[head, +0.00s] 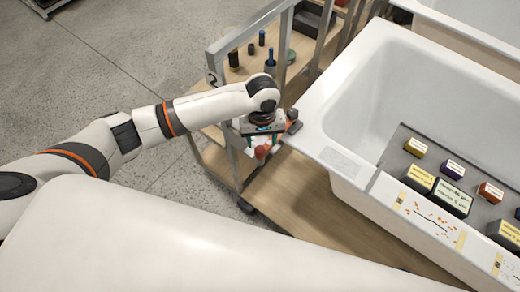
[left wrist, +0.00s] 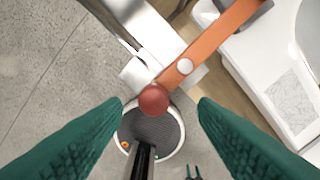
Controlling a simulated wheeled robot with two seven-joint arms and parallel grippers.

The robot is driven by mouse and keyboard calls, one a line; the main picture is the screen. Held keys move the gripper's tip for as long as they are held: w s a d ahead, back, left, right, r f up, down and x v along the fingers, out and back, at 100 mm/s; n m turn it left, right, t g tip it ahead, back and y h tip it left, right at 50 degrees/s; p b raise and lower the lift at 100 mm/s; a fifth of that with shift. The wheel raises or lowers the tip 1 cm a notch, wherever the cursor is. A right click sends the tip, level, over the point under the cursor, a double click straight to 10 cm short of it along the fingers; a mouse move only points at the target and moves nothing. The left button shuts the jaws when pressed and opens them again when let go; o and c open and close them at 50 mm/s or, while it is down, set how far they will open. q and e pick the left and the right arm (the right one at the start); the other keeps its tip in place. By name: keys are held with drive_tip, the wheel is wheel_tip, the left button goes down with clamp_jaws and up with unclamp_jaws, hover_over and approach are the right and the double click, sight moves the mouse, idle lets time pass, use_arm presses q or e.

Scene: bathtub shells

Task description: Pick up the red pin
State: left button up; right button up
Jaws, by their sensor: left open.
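The red pin (left wrist: 153,100) shows in the left wrist view as a round, dull red head, near the middle between my fingers. A red spot under my left wrist in the head view (head: 261,152) appears to be the same pin. My left gripper (left wrist: 160,103) is open, with one green ribbed finger on each side of the pin head. I see a gap between the head and both fingers; the depth between them is hard to judge. The pin's lower part is hidden. My right gripper is in neither view.
An orange strip (left wrist: 220,45) with a white button lies beside the pin. A round, dark-meshed piece with a white rim (left wrist: 160,128) is behind it. A wooden cart (head: 225,75) holds dark cylinders. A white bathtub (head: 345,85) stands to the right, with labelled blocks (head: 453,197).

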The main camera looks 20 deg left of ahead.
sight(260, 149)
use_arm(q)
drive_tip(key=f, duration=0.4)
drive_tip(key=shift+s+a+f+p, duration=0.15)
drive_tip(key=shift+s+a+p, duration=0.1)
drive_tip(key=shift+p, duration=0.15)
drive_tip(key=shift+c, duration=0.5)
drive_tip(key=c, duration=1)
drive_tip(key=shift+o, duration=0.2)
